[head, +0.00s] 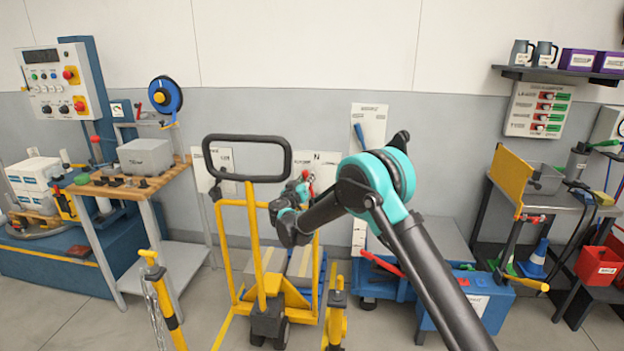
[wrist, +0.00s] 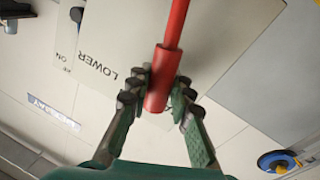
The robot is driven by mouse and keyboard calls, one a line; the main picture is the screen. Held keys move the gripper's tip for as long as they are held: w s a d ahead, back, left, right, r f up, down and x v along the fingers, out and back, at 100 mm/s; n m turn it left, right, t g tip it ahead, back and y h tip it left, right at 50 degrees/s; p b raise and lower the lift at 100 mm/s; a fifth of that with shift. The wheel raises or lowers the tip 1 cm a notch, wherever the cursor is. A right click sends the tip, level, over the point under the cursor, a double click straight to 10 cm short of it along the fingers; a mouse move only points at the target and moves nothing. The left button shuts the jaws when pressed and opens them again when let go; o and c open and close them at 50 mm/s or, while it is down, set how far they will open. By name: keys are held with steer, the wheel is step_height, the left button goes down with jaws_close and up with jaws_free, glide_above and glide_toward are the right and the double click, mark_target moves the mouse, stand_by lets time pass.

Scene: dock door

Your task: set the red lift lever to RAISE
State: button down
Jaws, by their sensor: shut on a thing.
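The red lift lever (wrist: 163,88) has a red rod and a thicker red grip. In the wrist view it runs from the top edge down between my fingers. My gripper (wrist: 158,92) is shut on the grip, one green-and-dark finger on each side. A pale plate (wrist: 112,55) behind it carries the word LOWER, left of the lever. The RAISE mark is not visible. In the head view my gripper (head: 302,190) is at the wall behind the yellow pallet truck, with a bit of red at its tip. My arm hides part of the plate there.
The yellow pallet truck (head: 262,245) with its black loop handle (head: 247,137) stands just left of my gripper. A white panel with a blue lever (head: 359,132) is on the wall to the right. A blue reel (head: 165,95) hangs at left.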

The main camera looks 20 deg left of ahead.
steer(key=shift+s+a+f+n+t, duration=0.2)
steer(key=shift+a+f+n, duration=0.2)
steer(key=shift+a+n, duration=0.45)
steer(key=shift+s+a+f+n+t, duration=0.15)
steer(key=shift+a+f+n, duration=0.35)
steer(key=shift+n, duration=0.55)
steer(key=shift+a+r, duration=0.15)
steer(key=c, duration=1.3)
jaws_free()
steer(key=shift+s, duration=0.1)
steer(key=s, duration=0.4)
steer(key=s+f, duration=0.1)
steer(key=s, duration=0.3)
steer(key=s+d, duration=0.1)
steer(key=s, duration=0.2)
steer(key=shift+s+f, duration=0.2)
steer(key=shift+s, duration=0.2)
